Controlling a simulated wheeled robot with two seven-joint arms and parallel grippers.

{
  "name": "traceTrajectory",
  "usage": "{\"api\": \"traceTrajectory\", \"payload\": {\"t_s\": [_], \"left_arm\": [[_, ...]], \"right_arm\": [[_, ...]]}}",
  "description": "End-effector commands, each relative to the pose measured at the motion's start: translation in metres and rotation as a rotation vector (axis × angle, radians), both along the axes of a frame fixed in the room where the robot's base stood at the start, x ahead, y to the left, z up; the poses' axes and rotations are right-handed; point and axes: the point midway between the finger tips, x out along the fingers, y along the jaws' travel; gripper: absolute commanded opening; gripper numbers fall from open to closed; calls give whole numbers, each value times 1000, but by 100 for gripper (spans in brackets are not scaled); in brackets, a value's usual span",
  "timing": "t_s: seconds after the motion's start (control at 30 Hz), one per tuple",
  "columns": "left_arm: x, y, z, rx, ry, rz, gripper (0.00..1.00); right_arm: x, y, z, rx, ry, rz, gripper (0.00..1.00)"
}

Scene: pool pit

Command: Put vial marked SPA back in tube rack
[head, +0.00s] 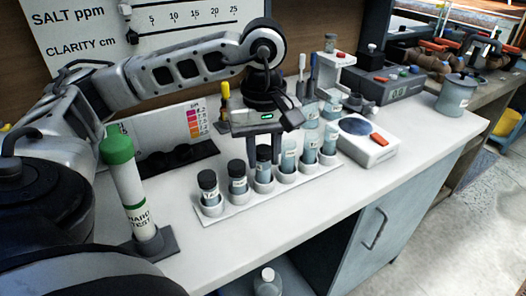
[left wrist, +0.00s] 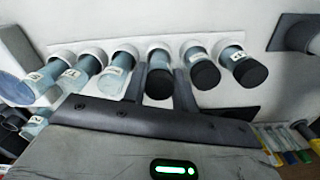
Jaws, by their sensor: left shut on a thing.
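The white tube rack (head: 235,209) stands on the bench with a row of vials in it. My left gripper (head: 264,150) reaches down from above and is shut on a black-capped vial (head: 263,168), third from the left in the row. In the left wrist view this vial (left wrist: 159,84) is between the two fingers, in line with a white rack ring (left wrist: 158,46). It looks upright at its ring; I cannot tell whether it is fully seated. Its label is too small or hidden to read, so SPA cannot be confirmed. My right gripper is not in view.
Two black-capped vials (head: 209,189) (head: 237,178) stand left of the held one; pale vials (head: 287,157) stand to its right. A green-capped bottle (head: 126,180) stands at front left. A white device (head: 368,143) is right of the rack. The bench front is clear.

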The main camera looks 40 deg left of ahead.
Motion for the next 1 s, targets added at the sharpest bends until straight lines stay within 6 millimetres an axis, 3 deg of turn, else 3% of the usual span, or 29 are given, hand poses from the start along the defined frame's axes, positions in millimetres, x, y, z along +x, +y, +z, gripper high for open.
{"api": "traceTrajectory", "payload": {"t_s": [0.27,0.3,0.37,0.67,1.0], "left_arm": [[-1,0,-2,1,4,-2,6],[-1,0,-2,1,4,-2,39],[0,0,-2,1,4,-2,53],[0,0,0,0,2,-2,53],[0,-1,26,0,1,-2,53]], "right_arm": [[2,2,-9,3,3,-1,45],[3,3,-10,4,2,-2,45],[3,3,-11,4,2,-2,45],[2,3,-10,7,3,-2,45],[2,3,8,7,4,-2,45]]}}
